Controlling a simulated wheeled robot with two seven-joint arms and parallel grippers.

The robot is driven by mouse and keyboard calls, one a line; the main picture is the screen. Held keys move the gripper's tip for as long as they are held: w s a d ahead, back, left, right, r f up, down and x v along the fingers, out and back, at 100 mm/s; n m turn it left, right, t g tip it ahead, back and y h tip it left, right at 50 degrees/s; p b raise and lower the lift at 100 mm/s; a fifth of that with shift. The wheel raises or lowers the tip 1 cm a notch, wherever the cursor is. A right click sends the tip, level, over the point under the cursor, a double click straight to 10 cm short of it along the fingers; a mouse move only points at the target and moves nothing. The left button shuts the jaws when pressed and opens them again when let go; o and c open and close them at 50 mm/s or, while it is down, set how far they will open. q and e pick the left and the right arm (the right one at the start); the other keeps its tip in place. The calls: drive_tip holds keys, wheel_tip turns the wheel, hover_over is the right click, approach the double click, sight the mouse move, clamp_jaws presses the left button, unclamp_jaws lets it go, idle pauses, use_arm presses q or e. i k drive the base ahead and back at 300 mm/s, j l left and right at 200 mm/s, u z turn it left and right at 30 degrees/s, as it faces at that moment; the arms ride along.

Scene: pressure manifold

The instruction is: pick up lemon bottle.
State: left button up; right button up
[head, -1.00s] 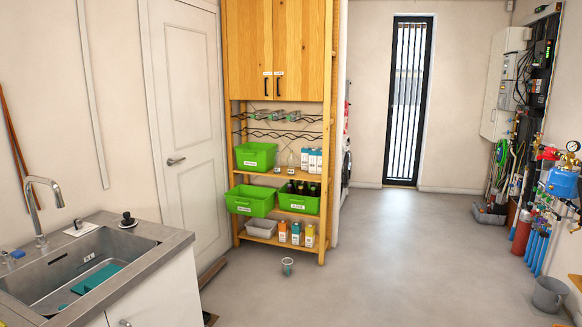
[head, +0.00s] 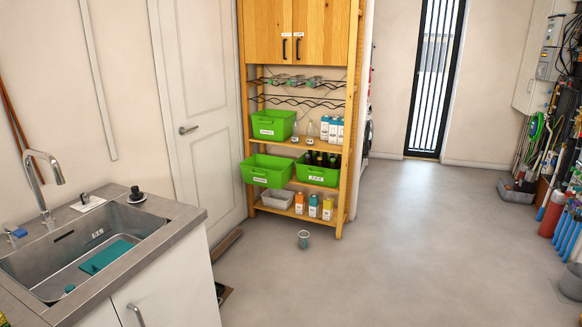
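I cannot identify a lemon bottle for certain; the labels are too small to read. Clear bottles (head: 309,134) stand on the upper open level beside blue-and-white cartons (head: 332,130). Dark bottles (head: 320,159) show in the green crate labelled like "juice" (head: 317,177). Neither of my grippers is in view.
More green crates (head: 272,125) and (head: 267,171) sit on the shelf. A sink counter (head: 180,235) is at the lower left.

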sight(310, 127)
drive_tip(key=i, duration=2)
